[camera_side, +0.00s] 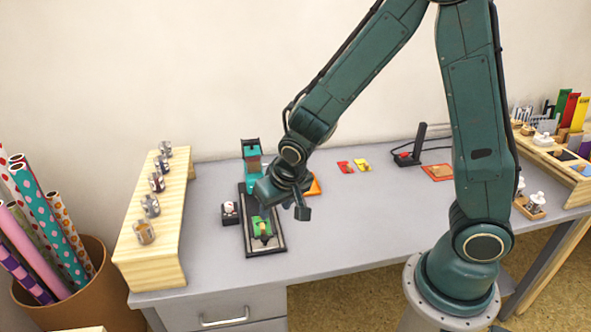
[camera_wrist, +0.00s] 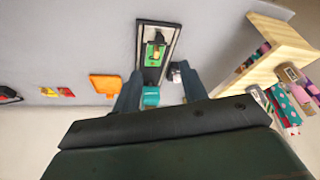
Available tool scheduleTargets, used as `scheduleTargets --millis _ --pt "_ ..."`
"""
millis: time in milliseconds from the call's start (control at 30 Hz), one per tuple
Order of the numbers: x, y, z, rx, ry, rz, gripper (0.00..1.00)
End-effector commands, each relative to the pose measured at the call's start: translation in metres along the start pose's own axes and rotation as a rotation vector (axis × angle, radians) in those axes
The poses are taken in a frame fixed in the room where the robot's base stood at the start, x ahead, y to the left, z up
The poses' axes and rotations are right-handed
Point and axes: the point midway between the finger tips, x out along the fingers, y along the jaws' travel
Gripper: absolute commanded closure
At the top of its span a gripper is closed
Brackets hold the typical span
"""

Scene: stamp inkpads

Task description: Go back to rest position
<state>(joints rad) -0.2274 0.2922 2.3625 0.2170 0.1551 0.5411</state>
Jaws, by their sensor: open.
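My gripper (camera_side: 300,203) is above the grey table, over the right side of a black tray (camera_side: 251,245). In the wrist view its two fingers (camera_wrist: 160,88) stand wide apart with nothing between them in their grip. A teal block (camera_side: 250,150) stands at the tray's far end, partly hidden by my arm. No separate mark shows a rest position.
A small black box with a white-topped item (camera_side: 230,212) sits left of the tray. An orange pad (camera_side: 315,188), red card (camera_side: 345,167) and yellow card (camera_side: 361,164) lie behind. A wooden rack (camera_side: 150,268) with several jars stands left. The table's front middle is clear.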

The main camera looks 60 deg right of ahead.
Motion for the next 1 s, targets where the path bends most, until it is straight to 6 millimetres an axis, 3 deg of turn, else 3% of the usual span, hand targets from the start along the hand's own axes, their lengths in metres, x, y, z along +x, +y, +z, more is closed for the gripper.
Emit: scheduleTargets --millis 467,1000 --pt "-0.089 0.027 -0.002 -0.065 0.014 -0.064 0.57" --pt "-0.185 0.067 0.033 -0.204 0.053 -0.132 0.57"
